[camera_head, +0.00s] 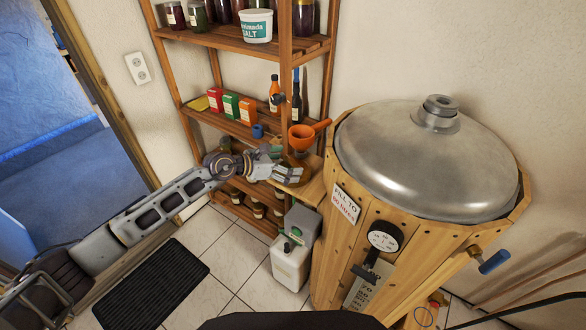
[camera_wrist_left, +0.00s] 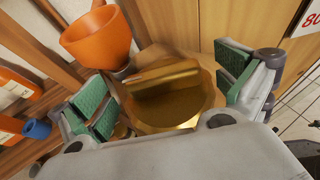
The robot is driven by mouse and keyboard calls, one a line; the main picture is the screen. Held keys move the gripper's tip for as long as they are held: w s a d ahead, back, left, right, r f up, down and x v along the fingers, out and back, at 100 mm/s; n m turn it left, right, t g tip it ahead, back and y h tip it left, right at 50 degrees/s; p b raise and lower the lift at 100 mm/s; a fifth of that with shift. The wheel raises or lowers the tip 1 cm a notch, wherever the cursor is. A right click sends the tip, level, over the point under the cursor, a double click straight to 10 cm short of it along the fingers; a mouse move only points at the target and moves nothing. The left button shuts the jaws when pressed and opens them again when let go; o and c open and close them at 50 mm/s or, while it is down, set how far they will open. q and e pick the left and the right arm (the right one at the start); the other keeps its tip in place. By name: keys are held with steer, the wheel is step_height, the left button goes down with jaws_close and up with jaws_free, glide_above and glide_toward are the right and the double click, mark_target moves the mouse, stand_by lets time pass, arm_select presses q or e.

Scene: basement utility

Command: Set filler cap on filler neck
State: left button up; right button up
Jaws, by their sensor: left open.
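A brass, many-sided cap with a raised bar across it, which looks like the filler cap (camera_wrist_left: 172,103), lies between the fingers of my left gripper (camera_wrist_left: 160,78) in the wrist view. The green-padded fingers stand wide open on either side, with gaps to the cap. In the head view my left gripper (camera_head: 280,171) is at a small wooden shelf beside the barrel, and partly covers the brass cap (camera_head: 296,177). A grey metal collar, probably the filler neck (camera_head: 437,114), rises from the domed lid at upper right. My right gripper is out of view.
An orange funnel (camera_head: 301,138) stands just behind the cap. The wooden barrel (camera_head: 345,250) with its steel dome (camera_head: 420,165) fills the right. A shelf rack (camera_head: 210,118) with bottles and boxes stands behind my gripper. A white canister (camera_head: 290,265) is on the floor.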

mark_target(290, 163)
arm_select(q)
steer(key=shift+w+d+f, duration=0.15)
steer(key=shift+w+d, duration=0.05)
steer(key=shift+d, duration=0.15)
stand_by(0.3)
steer(key=c, duration=1.1)
steer(key=shift+r, duration=0.2)
step_height(290, 163, up, 18)
steer(key=b, duration=0.3)
steer(key=shift+f, duration=0.15)
steer(key=shift+d, duration=0.1)
